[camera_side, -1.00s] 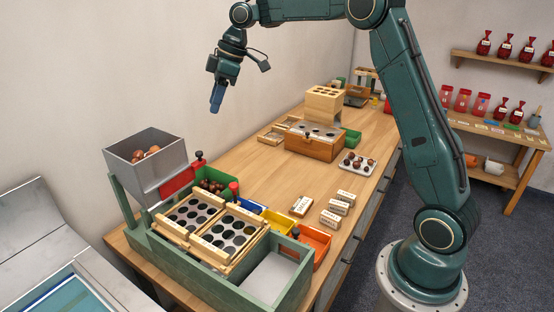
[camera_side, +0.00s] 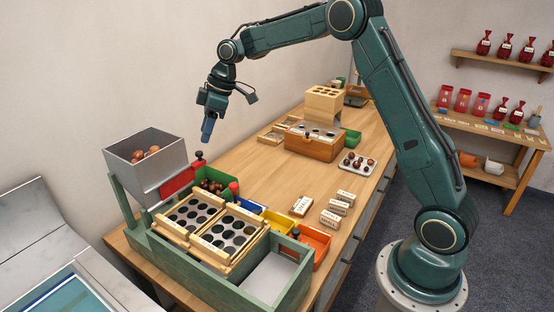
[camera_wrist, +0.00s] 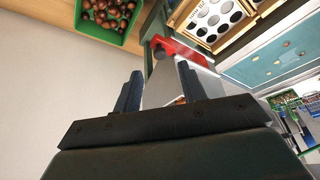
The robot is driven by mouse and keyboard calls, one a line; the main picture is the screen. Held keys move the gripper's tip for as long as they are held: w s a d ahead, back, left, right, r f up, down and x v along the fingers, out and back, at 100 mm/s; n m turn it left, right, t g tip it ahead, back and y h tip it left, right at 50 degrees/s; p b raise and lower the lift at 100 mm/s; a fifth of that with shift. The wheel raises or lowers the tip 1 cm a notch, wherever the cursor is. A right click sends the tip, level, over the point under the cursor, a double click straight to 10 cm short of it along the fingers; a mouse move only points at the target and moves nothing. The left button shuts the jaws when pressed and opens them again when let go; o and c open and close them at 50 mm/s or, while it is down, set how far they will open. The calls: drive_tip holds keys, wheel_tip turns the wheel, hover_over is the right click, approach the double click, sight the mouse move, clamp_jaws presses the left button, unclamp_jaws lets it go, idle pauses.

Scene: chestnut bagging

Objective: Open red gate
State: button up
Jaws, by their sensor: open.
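The red gate (camera_side: 178,183) is a red plate at the lower right side of the grey hopper (camera_side: 152,173), with a black knob (camera_side: 199,160) beside its upper right end. In the wrist view the red gate (camera_wrist: 182,52) lies beyond the fingertips, with its dark knob at its left end. My gripper (camera_side: 208,131) is above the gate and knob, pointing down, apart from both. In the wrist view my gripper (camera_wrist: 160,82) shows two spread fingers with nothing between them touching. Some chestnuts (camera_side: 146,152) lie in the hopper.
A green bin (camera_side: 203,172) with chestnuts stands right of the gate. A wooden sorting tray (camera_side: 208,230) with round holes is in front. Yellow and orange bins (camera_side: 318,240) are farther right. The air around my gripper is clear.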

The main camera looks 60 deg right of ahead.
sight(200, 152)
drive_tip(key=shift+x, duration=2.75)
drive_tip(key=shift+c, duration=0.2)
drive_tip(key=shift+d, duration=0.1)
clamp_jaws()
